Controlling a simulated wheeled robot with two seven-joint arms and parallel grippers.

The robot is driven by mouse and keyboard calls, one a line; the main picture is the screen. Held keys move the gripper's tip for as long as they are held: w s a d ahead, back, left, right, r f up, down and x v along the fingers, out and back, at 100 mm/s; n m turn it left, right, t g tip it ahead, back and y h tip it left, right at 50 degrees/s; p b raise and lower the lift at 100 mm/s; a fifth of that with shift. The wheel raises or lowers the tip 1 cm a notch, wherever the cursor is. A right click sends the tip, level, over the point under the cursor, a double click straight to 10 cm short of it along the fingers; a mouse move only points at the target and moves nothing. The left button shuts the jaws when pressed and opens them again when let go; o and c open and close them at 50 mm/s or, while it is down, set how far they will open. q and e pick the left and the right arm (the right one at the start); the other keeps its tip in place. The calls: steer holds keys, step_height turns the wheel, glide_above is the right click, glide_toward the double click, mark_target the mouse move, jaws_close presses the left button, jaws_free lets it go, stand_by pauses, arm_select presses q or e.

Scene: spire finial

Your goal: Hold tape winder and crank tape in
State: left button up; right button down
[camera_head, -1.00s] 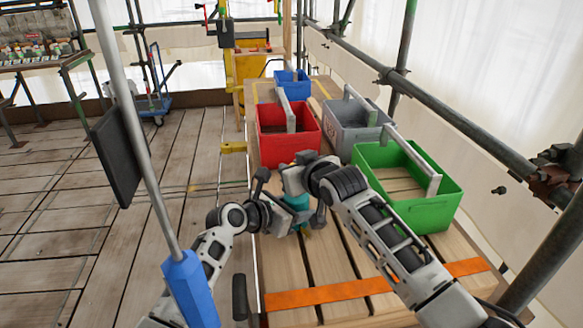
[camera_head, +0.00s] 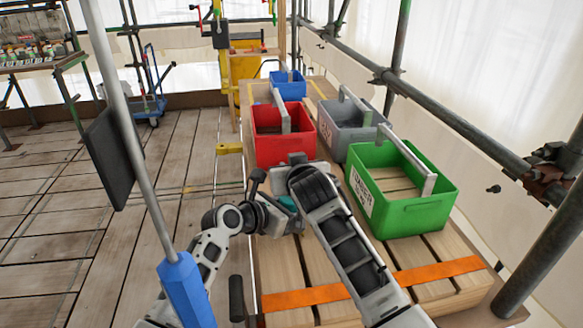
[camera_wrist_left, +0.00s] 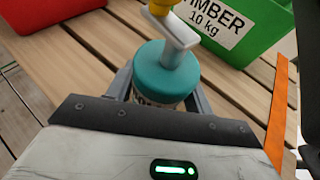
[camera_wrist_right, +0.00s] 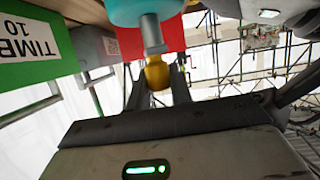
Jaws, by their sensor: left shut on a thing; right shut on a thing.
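The tape winder has a teal drum (camera_wrist_left: 165,76), a grey crank arm (camera_wrist_left: 172,32) and a yellow knob (camera_wrist_right: 157,73). In the head view only a bit of the teal winder (camera_head: 287,204) shows between my grippers. My left gripper (camera_wrist_left: 158,88) is shut on the winder's drum, a finger on each side. My right gripper (camera_wrist_right: 158,80) is shut at the yellow knob, on the crank side of the drum. The head view does not show the fingertips clearly. Any tape is hidden.
The wooden slatted bench (camera_head: 285,262) has an orange strap (camera_head: 372,286) across its front. A green crate (camera_head: 415,215), a red crate (camera_head: 283,148), a grey crate (camera_head: 345,135) and a blue crate (camera_head: 290,88) stand behind the grippers. A metal pole (camera_head: 140,165) rises at left.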

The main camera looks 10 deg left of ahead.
steer(key=c, duration=1.2)
jaws_free()
steer(key=shift+f, duration=0.1)
steer(key=shift+c, duration=0.2)
steer(key=shift+s, duration=0.1)
steer(key=v, duration=0.7)
steer(key=shift+s, duration=0.15)
steer(key=shift+d, duration=0.1)
steer(key=shift+c, duration=0.2)
